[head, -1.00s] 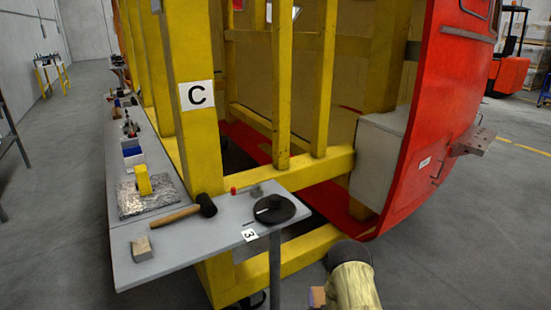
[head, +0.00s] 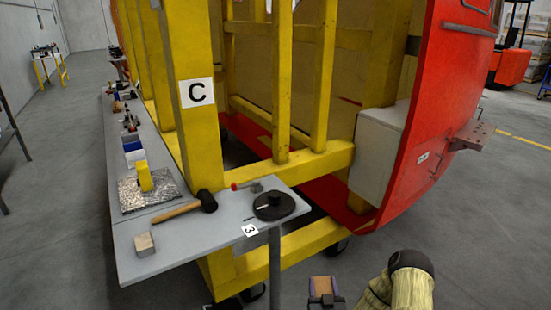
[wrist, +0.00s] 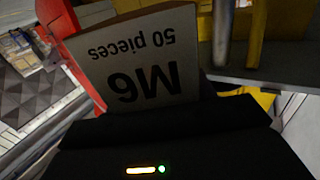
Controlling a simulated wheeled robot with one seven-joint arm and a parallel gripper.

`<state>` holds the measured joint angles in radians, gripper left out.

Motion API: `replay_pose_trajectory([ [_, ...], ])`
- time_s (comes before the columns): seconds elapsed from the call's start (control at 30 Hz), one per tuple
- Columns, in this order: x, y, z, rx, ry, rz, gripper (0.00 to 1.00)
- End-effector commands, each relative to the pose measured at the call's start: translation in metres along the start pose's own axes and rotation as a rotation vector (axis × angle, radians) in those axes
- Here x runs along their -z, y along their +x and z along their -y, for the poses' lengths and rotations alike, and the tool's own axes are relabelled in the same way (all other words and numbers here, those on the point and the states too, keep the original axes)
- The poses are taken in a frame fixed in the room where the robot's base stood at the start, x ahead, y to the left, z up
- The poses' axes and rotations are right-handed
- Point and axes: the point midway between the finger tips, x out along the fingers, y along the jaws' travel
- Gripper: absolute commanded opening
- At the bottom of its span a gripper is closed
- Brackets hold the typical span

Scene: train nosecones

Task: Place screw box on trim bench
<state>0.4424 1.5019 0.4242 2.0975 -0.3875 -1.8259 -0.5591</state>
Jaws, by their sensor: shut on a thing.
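The screw box (wrist: 140,60) is a brown carton printed "M6 50 pieces", upside down in the wrist view. My gripper (wrist: 180,115), a dark body at the bottom of that view, is shut on it. In the head view the box (head: 323,286) shows small at the bottom edge, in my gripper (head: 326,300), in front of and below the bench. The grey bench (head: 190,240) with a "3" label runs along the yellow frame. The box is apart from the bench.
Bare surface shows between the mallet and the front edge. A bench leg (head: 274,270) and yellow frame stand close by.

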Motion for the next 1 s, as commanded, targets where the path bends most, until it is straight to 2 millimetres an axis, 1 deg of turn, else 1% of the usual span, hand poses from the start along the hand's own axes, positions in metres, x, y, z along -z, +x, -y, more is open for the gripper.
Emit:
replay_pose_trajectory([
  [0.03,0.015,0.000,0.000,0.000,0.000,-0.002,0.13],
  [0.3,0.060,0.000,0.000,0.000,0.000,-0.002,0.13],
  [0.4,0.071,0.000,0.000,-0.001,0.000,-0.002,0.13],
  [0.53,0.077,0.000,0.000,-0.001,0.000,-0.002,0.13],
  [0.87,0.076,0.000,0.000,-0.001,0.000,-0.002,0.13],
  [0.97,0.078,-0.004,-0.001,-0.001,0.001,0.000,0.13],
  [1.0,0.080,-0.009,0.000,0.000,0.000,0.001,0.13],
])
